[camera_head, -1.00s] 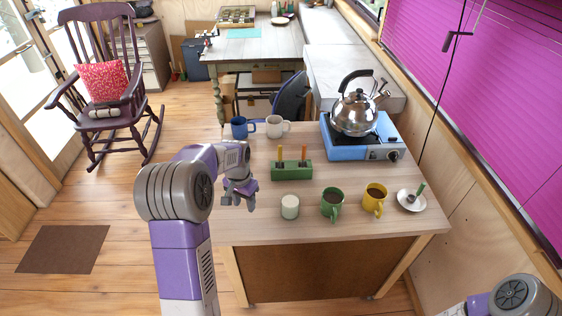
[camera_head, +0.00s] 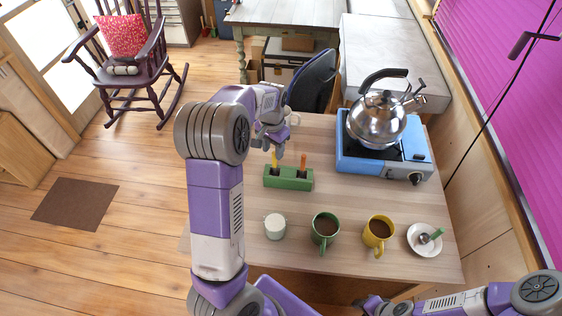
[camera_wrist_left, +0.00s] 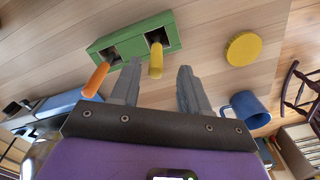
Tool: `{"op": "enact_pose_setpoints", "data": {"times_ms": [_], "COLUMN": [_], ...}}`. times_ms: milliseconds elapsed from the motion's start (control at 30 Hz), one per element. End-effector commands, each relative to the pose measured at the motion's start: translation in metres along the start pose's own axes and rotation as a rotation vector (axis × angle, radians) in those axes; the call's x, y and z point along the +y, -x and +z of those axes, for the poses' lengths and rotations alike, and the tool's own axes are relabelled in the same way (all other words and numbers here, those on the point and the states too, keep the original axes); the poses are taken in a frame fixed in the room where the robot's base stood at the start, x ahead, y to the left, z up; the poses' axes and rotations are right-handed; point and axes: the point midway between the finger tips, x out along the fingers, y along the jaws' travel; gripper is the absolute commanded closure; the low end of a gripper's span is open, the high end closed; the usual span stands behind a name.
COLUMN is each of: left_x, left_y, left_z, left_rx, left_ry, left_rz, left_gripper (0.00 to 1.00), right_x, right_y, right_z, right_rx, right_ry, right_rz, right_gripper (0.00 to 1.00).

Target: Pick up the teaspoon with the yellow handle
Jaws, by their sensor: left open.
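The teaspoon's yellow handle (camera_head: 275,158) stands up from the left slot of a green block (camera_head: 288,184) on the table. In the left wrist view the yellow handle (camera_wrist_left: 156,60) stands at the right hole of the green block (camera_wrist_left: 104,45). My left gripper (camera_head: 274,148) is open, pointing down just above and behind the block. Its two fingers (camera_wrist_left: 159,72) lie on either side of the yellow handle in the wrist view, with no visible grip. The spoon's lower part is hidden in the block. My right gripper is out of view.
An orange handle (camera_head: 303,164) stands in the block's other slot. A kettle (camera_head: 377,120) on a blue stove (camera_head: 350,160) is right. A yellow disc (camera_wrist_left: 244,48) and blue mug (camera_wrist_left: 248,108) are near.

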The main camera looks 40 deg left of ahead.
Motion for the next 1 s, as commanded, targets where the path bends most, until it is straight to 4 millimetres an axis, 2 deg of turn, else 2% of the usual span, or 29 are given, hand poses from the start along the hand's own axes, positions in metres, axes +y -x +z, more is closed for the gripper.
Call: {"op": "enact_pose_setpoints", "data": {"times_ms": [433, 533, 767, 1000], "left_x": [0.005, 0.005, 0.005, 0.005], "left_y": [-0.060, -0.067, -0.067, -0.067], "left_z": [0.003, 0.002, 0.002, 0.002], "left_rx": [-0.005, -0.003, -0.002, -0.002], "left_ry": [0.000, 0.000, -0.001, -0.001], "left_rz": [0.001, 0.001, 0.001, 0.001], "left_gripper": [0.54, 0.54, 0.54, 0.91], "right_x": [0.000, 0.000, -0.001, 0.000], "right_y": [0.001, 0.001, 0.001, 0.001], "right_z": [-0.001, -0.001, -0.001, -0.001], "right_rx": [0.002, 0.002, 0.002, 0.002], "right_ry": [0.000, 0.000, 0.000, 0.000], "right_rz": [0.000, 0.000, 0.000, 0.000], "right_gripper": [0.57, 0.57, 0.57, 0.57]}}
